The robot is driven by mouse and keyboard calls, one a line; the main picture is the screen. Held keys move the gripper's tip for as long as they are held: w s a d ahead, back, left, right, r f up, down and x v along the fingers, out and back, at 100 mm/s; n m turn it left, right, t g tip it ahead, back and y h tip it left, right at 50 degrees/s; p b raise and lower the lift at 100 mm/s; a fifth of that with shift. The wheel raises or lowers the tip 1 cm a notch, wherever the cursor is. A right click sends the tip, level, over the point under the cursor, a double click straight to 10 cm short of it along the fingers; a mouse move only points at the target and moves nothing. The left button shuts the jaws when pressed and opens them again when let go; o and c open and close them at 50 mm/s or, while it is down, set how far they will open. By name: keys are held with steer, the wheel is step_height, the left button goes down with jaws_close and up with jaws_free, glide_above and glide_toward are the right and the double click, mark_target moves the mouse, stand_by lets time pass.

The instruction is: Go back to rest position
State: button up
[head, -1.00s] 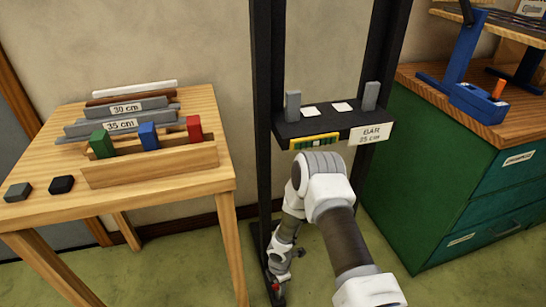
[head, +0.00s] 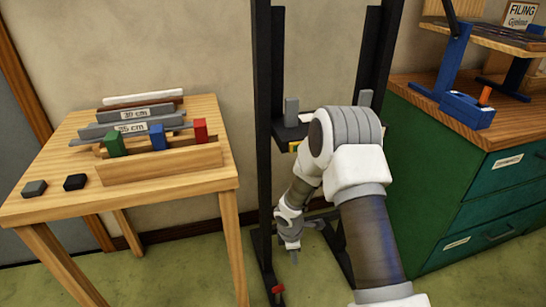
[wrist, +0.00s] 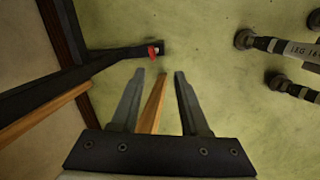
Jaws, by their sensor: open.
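My gripper (head: 294,256) hangs low in the head view, in front of the black stand (head: 264,130) and close to its lower part. In the wrist view my gripper (wrist: 160,74) has its two fingers apart. A wooden strip (wrist: 153,105) shows between the fingers; it looks like a table leg beyond them, and nothing appears gripped. My arm is bent, with its large grey and white elbow in front of the stand's shelf (head: 290,132), hiding much of it.
A wooden table (head: 60,200) with green, blue (head: 157,136) and red blocks in a rack stands at left. A green cabinet (head: 450,170) with a blue tool (head: 468,110) on top stands at right. Green floor is open below.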

steer(key=s+d+r+m+t, duration=0.1)
steer(key=s+d+r+m, duration=0.15)
steer(key=r, duration=0.65)
steer(key=s+d+r+m+h, duration=0.1)
steer(key=d+r+m, duration=0.15)
steer(key=r, duration=0.65)
steer(key=s+d+r+m+t, duration=0.15)
steer(key=r+m, duration=0.25)
steer(key=r, duration=0.6)
steer(key=s+d+r+m+t+y, duration=0.1)
steer(key=s+r+m, duration=0.5)
steer(key=s, duration=0.4)
steer(key=s+r+m+t+y, duration=0.1)
steer(key=s+r+m, duration=0.3)
steer(key=s+r, duration=0.5)
step_height(320, 180, up, 20)
steer(key=s+p, duration=0.2)
steer(key=p, duration=2)
steer(key=shift+f+g, duration=0.15)
steer(key=shift+g, duration=0.1)
